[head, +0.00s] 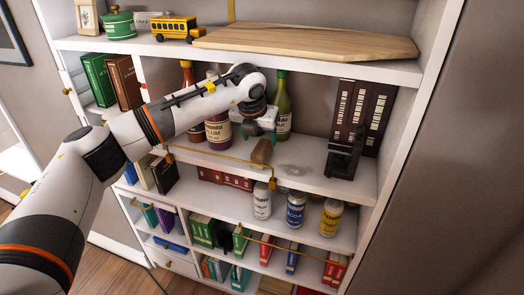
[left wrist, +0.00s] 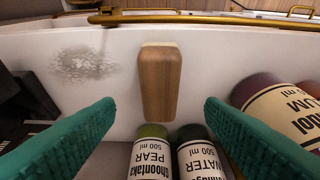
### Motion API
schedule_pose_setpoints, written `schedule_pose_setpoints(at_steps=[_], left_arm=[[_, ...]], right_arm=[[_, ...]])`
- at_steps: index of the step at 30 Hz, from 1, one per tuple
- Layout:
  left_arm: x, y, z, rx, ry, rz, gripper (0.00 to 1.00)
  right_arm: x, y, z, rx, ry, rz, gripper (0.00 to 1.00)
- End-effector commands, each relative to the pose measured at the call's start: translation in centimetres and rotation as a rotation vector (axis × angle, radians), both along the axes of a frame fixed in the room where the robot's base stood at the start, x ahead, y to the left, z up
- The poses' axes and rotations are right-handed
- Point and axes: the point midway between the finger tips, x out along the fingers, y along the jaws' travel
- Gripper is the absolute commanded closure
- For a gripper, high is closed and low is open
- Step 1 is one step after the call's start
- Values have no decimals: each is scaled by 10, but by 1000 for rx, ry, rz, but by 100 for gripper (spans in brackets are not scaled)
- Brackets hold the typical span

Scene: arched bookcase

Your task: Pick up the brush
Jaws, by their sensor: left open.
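The brush (head: 262,151) is a small brown wooden block on a white shelf of the bookcase. In the left wrist view the brush (left wrist: 160,82) shows its wooden face and a pale strip along its far end. My left gripper (head: 259,131) is open just behind and above the brush in the head view. In the left wrist view its two teal fingers (left wrist: 159,104) stand apart on either side, with the brush centred beyond the gap, apparently untouched. My right gripper is in neither view.
Bottles (head: 283,105) stand behind my gripper; a dark model building (head: 345,150) stands to the right. A grey smudge (head: 295,170) marks the bare shelf beside the brush. A brass rail (head: 215,155) runs along the front edge. A wooden board (head: 305,42) lies on the shelf above.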

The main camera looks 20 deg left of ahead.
Motion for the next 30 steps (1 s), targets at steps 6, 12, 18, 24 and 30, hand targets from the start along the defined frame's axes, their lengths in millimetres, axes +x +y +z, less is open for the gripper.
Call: schedule_pose_setpoints(at_steps=[6,12,18,24,30], left_arm=[[11,-1,-28,0,5,0,36],[18,-1,-45,-1,2,0,36],[18,-1,-46,-1,1,-1,36],[18,-1,-46,-1,1,-1,36],[18,-1,-49,-1,1,-1,36]], right_arm=[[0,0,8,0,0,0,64],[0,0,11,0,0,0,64],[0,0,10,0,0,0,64],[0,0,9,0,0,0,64],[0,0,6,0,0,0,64]])
